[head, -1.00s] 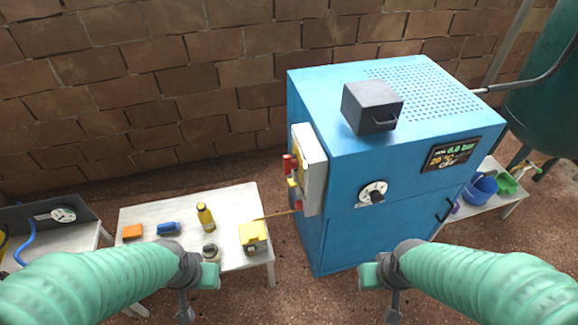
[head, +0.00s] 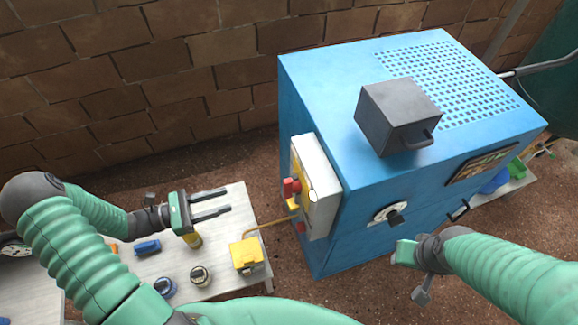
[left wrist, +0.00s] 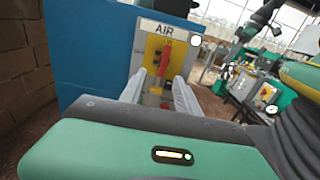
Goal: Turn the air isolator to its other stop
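The air isolator is a red handle (left wrist: 165,59) on a yellow plate, under a white "AIR" label, in the left wrist view. There the handle looks close to upright, leaning slightly. In the head view the red handle (head: 291,187) stands out from the grey panel on the blue cabinet's left side. My left gripper (head: 229,200) is open and empty, left of the handle and apart from it, its fingers pointing towards the cabinet. In the left wrist view its fingers (left wrist: 160,80) frame the plate's lower part. My right gripper (head: 405,253) is before the cabinet; its fingers are unclear.
The blue cabinet (head: 330,100) carries a dark grey box (head: 400,115) on top and a dial (head: 388,213) in front. A low table (head: 220,262) on the left holds a yellow box (head: 246,255), jars and a bottle partly behind my left gripper. A brick wall (head: 150,90) stands behind.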

